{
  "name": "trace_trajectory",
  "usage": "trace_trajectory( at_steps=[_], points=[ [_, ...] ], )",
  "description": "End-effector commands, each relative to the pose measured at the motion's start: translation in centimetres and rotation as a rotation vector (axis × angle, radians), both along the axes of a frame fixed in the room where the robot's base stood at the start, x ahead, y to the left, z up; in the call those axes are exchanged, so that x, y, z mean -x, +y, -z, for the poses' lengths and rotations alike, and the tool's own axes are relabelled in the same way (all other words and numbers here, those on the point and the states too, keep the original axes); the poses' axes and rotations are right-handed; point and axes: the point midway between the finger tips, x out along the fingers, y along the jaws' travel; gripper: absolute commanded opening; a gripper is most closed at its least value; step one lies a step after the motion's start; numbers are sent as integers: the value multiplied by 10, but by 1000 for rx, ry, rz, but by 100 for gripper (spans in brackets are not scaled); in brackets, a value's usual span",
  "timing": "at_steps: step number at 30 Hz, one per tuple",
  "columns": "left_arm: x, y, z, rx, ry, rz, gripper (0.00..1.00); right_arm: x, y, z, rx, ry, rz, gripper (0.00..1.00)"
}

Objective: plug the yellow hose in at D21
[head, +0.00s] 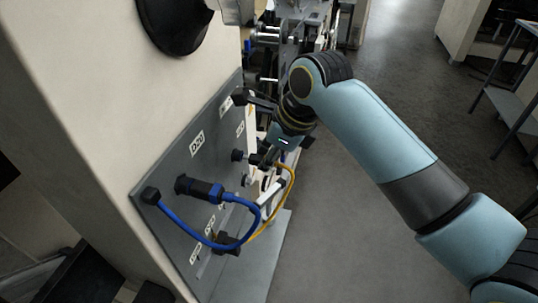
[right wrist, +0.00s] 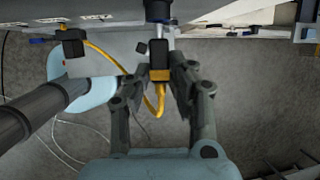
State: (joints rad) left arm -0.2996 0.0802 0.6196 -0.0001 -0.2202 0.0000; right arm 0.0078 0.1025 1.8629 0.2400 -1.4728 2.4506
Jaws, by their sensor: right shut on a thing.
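The yellow hose (head: 289,185) runs from a black block low on the grey panel (head: 165,165) and loops up to my right gripper (head: 265,160). In the right wrist view, my right gripper (right wrist: 160,80) is shut on the hose's black plug (right wrist: 159,52), which has a yellow collar. The plug's metal tip points at a dark round socket (right wrist: 157,10). The tip is at or very near the socket mouth; I cannot tell whether it is inside. In the head view the socket (head: 237,155) is right of the D20 label (head: 197,139). I cannot read a D21 label. My left gripper is not in view.
A black lever-like part (head: 250,98) sticks out at the panel's top. Open floor (head: 345,230) lies to the right.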

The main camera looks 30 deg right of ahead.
Motion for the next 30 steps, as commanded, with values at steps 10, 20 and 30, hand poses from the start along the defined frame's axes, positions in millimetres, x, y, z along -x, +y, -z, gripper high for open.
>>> trace_trajectory(
  at_steps=[10, 20, 30],
  points=[
    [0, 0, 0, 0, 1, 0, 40, -2, 2, 0, 0, 0, 0, 0],
    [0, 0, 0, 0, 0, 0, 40, -4, 3, 0, 0, 0, 0, 0],
    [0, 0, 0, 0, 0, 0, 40, -6, 5, -1, 0, -1, 0, 0]
  ],
)
